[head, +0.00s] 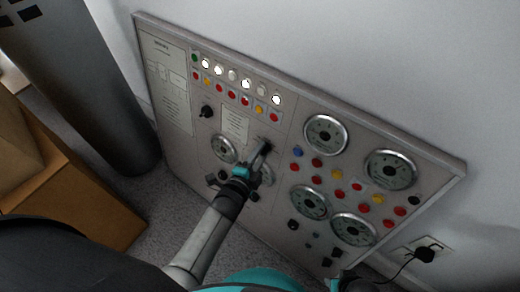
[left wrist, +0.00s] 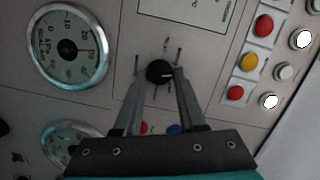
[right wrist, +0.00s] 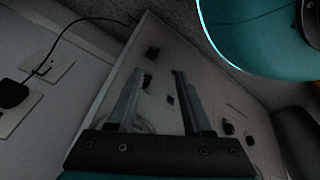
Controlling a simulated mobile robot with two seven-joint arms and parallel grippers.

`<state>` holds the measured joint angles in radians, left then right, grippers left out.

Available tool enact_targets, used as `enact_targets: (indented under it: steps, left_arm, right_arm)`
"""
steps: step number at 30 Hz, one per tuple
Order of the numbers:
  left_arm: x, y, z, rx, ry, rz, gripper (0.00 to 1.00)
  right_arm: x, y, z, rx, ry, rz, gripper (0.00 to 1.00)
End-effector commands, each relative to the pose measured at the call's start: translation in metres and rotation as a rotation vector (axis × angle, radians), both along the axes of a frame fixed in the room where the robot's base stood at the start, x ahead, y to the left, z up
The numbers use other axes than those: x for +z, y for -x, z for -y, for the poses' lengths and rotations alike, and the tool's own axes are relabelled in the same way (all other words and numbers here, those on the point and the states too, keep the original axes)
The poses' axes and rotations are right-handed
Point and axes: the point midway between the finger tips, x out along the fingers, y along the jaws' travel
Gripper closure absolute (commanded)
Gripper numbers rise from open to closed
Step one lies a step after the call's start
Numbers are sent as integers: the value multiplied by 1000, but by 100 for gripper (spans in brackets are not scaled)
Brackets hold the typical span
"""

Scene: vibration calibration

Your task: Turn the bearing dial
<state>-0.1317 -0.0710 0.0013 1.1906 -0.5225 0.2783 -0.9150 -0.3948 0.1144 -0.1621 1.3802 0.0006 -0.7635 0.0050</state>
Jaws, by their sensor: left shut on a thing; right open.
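A control panel (head: 180,100) leans against the wall in the head view. The dial, a small round black knob (left wrist: 159,72), sits on its face with short marks around it in the left wrist view. My left gripper (head: 264,148) reaches to the panel's middle and hides most of the knob in the head view. In the left wrist view the left gripper (left wrist: 160,82) has one finger on each side of the knob and is shut on it. My right gripper (right wrist: 162,76) is open and empty, in front of the panel's lower part.
Round gauges (head: 325,134) and rows of coloured buttons surround the dial. A gauge (left wrist: 68,46) is left of it in the left wrist view. A wall socket with a black plug (head: 425,254) is at right. A cardboard box (head: 90,190) and dark cylinder (head: 85,80) stand at left.

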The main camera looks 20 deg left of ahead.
Motion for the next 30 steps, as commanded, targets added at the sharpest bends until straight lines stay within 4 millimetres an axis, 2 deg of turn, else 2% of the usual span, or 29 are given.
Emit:
enact_targets:
  steps: [9, 15, 24, 30]
  left_arm:
    - [4, 0, 0, 48, 233, -88, 100]
    - [5, -1, -1, 83, 393, -145, 100]
    - [6, -2, -3, 140, 653, -240, 100]
    - [6, -3, -4, 176, 823, -302, 100]
  right_arm:
    - [-27, 30, 24, 3, 25, -7, 50]
    - [-36, 52, 40, 3, 38, -8, 50]
    - [-41, 83, 63, 2, 57, -8, 50]
    - [-36, 89, 57, 5, 49, -18, 50]
